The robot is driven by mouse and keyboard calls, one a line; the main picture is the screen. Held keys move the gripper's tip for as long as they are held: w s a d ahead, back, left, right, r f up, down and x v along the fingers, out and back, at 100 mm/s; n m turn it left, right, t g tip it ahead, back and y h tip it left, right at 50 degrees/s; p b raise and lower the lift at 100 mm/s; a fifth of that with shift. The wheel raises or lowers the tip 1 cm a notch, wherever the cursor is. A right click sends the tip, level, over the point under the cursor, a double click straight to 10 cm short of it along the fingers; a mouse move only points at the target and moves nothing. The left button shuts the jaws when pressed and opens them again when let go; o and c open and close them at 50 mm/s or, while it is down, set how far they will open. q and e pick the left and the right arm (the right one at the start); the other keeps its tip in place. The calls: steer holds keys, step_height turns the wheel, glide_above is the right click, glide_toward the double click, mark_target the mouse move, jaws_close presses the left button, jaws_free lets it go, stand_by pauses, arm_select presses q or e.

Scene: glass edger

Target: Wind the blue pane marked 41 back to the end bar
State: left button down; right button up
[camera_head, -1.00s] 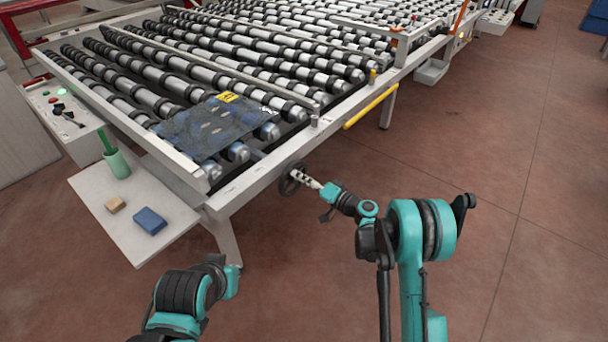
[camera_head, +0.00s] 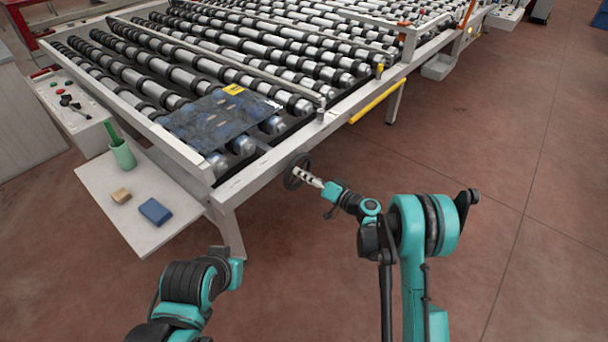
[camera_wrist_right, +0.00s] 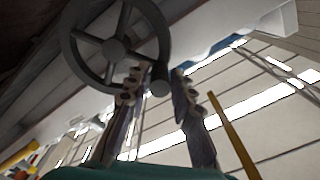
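The dark blue pane (camera_head: 215,122) with a yellow label lies flat on the rollers at the near left corner of the table. Its number is too small to read surely. The end bar (camera_head: 168,146) runs along the table's left end, close to the pane; I cannot tell whether they touch. The handwheel (camera_head: 294,170) is on the table's near side. My right gripper (camera_head: 312,180) is at this wheel. In the right wrist view its fingers are apart, with the wheel's knob (camera_wrist_right: 160,80) between the tips and no clear grip on it. My left gripper is not visible.
A control panel (camera_head: 75,110) is at the left. A yellow bar (camera_head: 378,100) sticks out along the near rail. The floor at right is clear.

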steer(key=shift+o, duration=0.6)
steer(key=shift+s+d, duration=0.15)
steer(key=shift+d, duration=0.1)
steer(key=v, duration=1.1)
steer(key=shift+s+d, duration=0.15)
steer(key=shift+d, duration=0.05)
